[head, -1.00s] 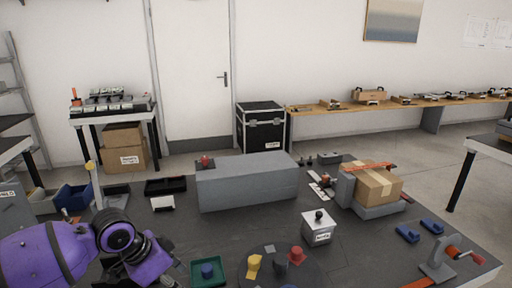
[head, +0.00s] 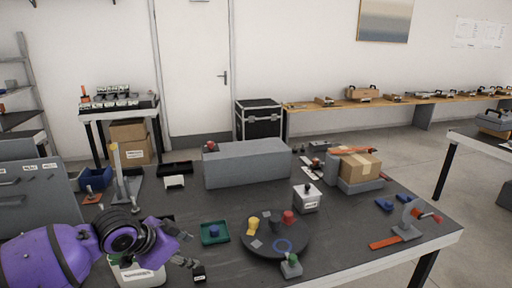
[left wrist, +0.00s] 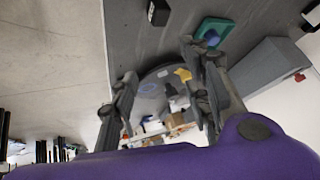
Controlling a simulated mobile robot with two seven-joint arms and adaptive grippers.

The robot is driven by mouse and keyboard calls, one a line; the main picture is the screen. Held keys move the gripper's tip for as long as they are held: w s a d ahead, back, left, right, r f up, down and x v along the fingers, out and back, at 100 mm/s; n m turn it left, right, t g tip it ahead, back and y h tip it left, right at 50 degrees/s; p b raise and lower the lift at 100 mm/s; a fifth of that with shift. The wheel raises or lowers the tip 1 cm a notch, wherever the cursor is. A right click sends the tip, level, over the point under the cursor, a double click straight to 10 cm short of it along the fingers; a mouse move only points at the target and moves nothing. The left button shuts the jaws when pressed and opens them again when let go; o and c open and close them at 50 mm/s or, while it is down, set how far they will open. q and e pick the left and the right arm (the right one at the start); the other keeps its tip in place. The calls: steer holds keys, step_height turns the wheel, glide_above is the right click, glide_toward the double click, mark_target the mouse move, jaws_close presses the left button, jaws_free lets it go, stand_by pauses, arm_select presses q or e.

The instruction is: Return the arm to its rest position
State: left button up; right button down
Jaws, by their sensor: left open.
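My left arm is purple and comes in from the left in the head view. Its dark left gripper (head: 190,256) is over the near left part of the dark worktable, left of the round turntable (head: 262,246). In the left wrist view the two fingers of the left gripper (left wrist: 160,64) are spread apart with nothing between them. The turntable also shows beyond the fingers there. A green tray (head: 215,240) with a blue piece lies just past the gripper and also shows in the left wrist view (left wrist: 228,27). My right gripper is not seen.
A white labelled bin (head: 135,275) stands partly hidden under the left arm. A long grey block (head: 246,165) stands mid-table. A white box with a knob (head: 307,201) and a cardboard box (head: 355,166) are to the right. A grey cabinet (head: 38,195) stands at the left.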

arm_select(q)
steer(key=s+d+f+n+t+h, duration=0.15)
steer(key=s+d+f+t, duration=0.35)
steer(key=f, duration=0.6)
steer(key=s+a+f+n+g+y, duration=0.1)
steer(key=s+f, duration=0.4)
steer(key=s, duration=0.5)
steer(key=s+a+f+n+y+p, duration=0.1)
steer(key=s+f+n, duration=0.3)
steer(key=s, duration=0.6)
steer(key=s+a+f+n+g+y+p, duration=0.1)
steer(key=s+a+f+n+y, duration=0.2)
steer(key=s+f, duration=0.3)
steer(key=s, duration=0.4)
steer(key=shift+s+a+f+g, duration=0.2)
steer(key=shift+s+f+g, duration=0.1)
steer(key=shift+s, duration=0.1)
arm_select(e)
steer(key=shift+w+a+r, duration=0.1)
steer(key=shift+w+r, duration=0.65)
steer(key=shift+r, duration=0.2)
